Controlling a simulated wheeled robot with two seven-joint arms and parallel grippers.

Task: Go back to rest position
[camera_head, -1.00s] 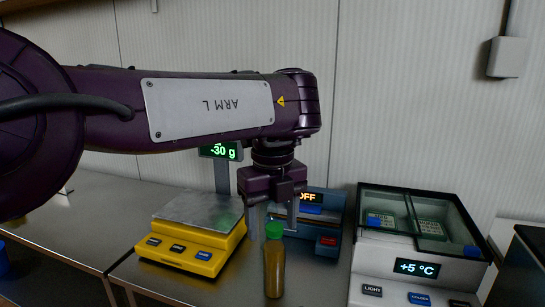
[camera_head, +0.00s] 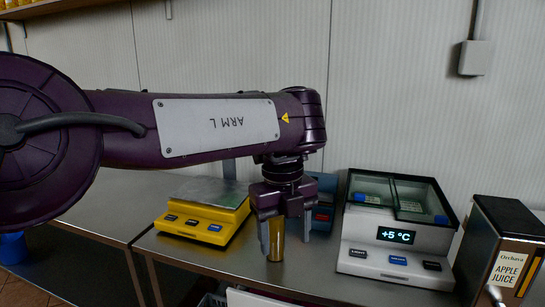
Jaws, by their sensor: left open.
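My left arm, marked ARM L, reaches across the picture from the left. Its gripper (camera_head: 285,238) points straight down over the steel counter, with its fingers apart. A brownish-yellow bottle (camera_head: 276,242) stands upright on the counter and shows between the two fingers, nearer the left one. The gripper body covers its top, so its green cap is hidden. I cannot tell whether the fingers are around the bottle or in front of it. My right gripper is not in view.
A yellow scale (camera_head: 205,212) stands left of the gripper. A blue-grey device (camera_head: 323,205) is partly hidden behind it. A cooler box (camera_head: 400,232) reading +5 °C and an apple juice dispenser (camera_head: 503,250) stand to the right. The steel counter (camera_head: 290,277) is bare in front.

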